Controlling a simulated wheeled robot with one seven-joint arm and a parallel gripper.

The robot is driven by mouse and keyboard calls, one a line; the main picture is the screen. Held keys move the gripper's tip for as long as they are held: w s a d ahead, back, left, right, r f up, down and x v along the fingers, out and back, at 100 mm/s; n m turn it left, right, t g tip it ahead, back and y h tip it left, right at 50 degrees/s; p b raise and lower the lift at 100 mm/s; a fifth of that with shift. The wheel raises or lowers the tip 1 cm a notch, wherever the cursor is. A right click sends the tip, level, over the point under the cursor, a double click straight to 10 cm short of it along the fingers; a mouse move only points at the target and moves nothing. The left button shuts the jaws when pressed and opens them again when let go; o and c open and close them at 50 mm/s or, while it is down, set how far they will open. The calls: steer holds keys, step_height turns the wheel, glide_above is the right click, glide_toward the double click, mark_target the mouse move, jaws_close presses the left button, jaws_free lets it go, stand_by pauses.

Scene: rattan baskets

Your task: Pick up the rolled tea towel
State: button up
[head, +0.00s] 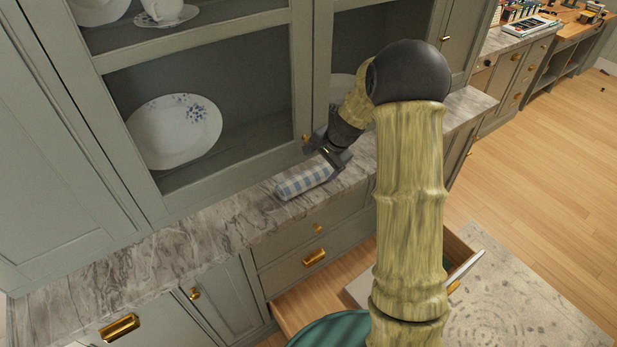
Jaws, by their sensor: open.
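The rolled tea towel (302,181) is a small blue-and-white checked bundle. It lies on the grey marbled counter (190,248), in front of the glass-fronted cabinet. My gripper (337,168) is at the towel's right end, its dark fingers pointing down toward the counter. The gripper is open. The fingers overlap the towel's right end in the head view, and I cannot tell whether they touch it. My arm hides part of the counter to the right.
A green-grey cabinet (225,43) rises behind the counter with a patterned plate (174,131) inside. Below, a drawer (298,308) stands open, with a teal round thing (332,330) near it. The counter left of the towel is clear.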

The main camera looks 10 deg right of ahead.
mark_target(311, 175)
steer(key=x, duration=0.3)
steer(key=shift+w+f, duration=0.15)
steer(key=shift+f, duration=0.1)
steer(key=shift+a+f+p, duration=0.1)
steer(key=shift+p, duration=0.25)
steer(key=shift+a+f, duration=0.1)
steer(key=shift+f, duration=0.15)
steer(key=shift+p+x, duration=1)
steer(key=shift+x, duration=1.25)
steer(key=shift+a, duration=0.1)
steer(key=shift+r, duration=0.1)
steer(key=c, duration=1.1)
